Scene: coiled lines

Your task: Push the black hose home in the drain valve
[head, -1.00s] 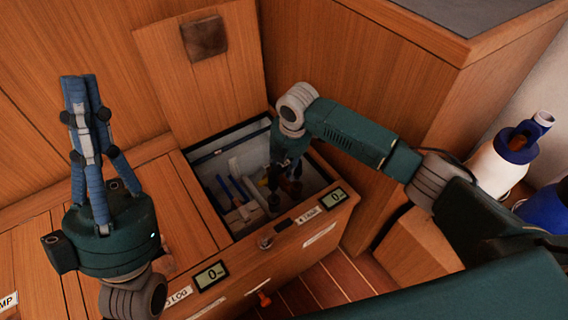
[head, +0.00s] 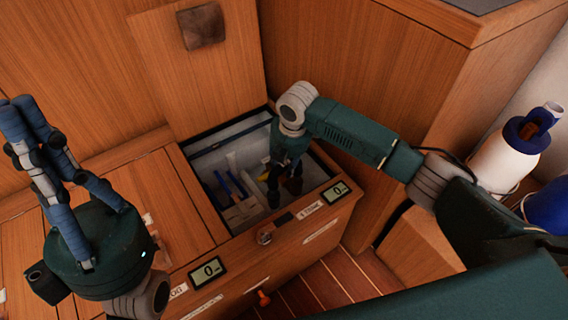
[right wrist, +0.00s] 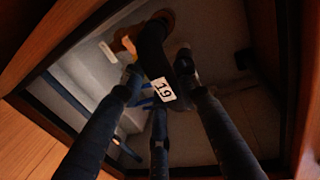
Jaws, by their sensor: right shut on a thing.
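My right gripper (head: 282,178) reaches down into the open locker. In the right wrist view its fingers (right wrist: 158,88) are closed around the black hose (right wrist: 152,48), which bears a white tag with a number. The hose's far end meets or overlaps a brown round fitting (right wrist: 164,17), which looks like the drain valve. I cannot tell how deep the hose sits in it. In the head view my right gripper hides most of the hose and valve. My left gripper (head: 22,112) is raised at the far left, away from the locker. Its fingers lie close together, and whether they are shut is unclear.
The open locker (head: 224,243) has a wooden front with small displays (head: 208,271). Blue-handled items (head: 228,184) lie inside, left of my right gripper. The raised lid (head: 215,80) stands behind. A white bottle with a blue top (head: 503,160) stands at the right.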

